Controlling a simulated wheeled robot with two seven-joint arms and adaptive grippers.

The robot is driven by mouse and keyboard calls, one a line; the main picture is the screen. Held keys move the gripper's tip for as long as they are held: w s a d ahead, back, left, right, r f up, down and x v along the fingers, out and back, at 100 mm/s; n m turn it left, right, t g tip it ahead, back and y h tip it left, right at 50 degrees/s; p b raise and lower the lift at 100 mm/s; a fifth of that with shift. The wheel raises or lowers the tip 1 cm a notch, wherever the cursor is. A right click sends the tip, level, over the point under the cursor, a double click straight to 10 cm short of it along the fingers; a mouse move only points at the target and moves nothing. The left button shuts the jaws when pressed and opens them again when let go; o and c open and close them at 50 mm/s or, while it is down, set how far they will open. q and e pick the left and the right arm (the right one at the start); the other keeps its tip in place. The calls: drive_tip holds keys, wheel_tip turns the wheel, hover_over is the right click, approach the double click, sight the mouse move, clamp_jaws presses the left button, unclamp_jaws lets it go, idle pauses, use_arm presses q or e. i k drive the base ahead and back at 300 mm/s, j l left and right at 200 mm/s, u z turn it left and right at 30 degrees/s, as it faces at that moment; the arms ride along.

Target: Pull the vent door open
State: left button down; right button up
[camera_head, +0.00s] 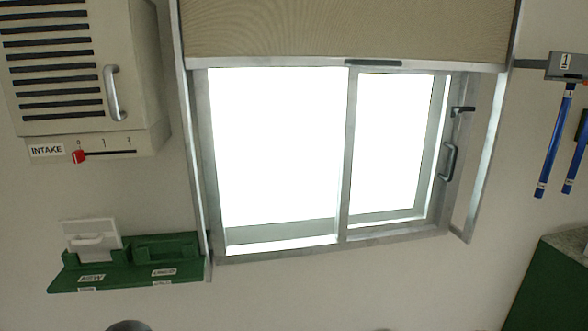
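The vent door (60,64) is a pale panel with dark horizontal slats at the upper left. It looks shut against its box-shaped housing (148,75) on the wall. A grey upright bar handle (113,92) is fixed near its right edge. Below it are an INTAKE label (47,150) and a slider with a red knob (78,156) at the 0 mark. The top and left parts of the vent are cut off by the picture edge. Neither gripper shows; only small dark rounded shapes, which I cannot identify, peek in at the bottom edge.
A sliding window (349,150) with a half-lowered blind (340,28) fills the middle. A green wall rack (120,278) holding a white handled piece (92,241) is below the vent. Blue rods (551,150) hang at the right, above a green cabinet (550,290).

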sight(67, 67)
drive_tip(key=u, duration=1.35)
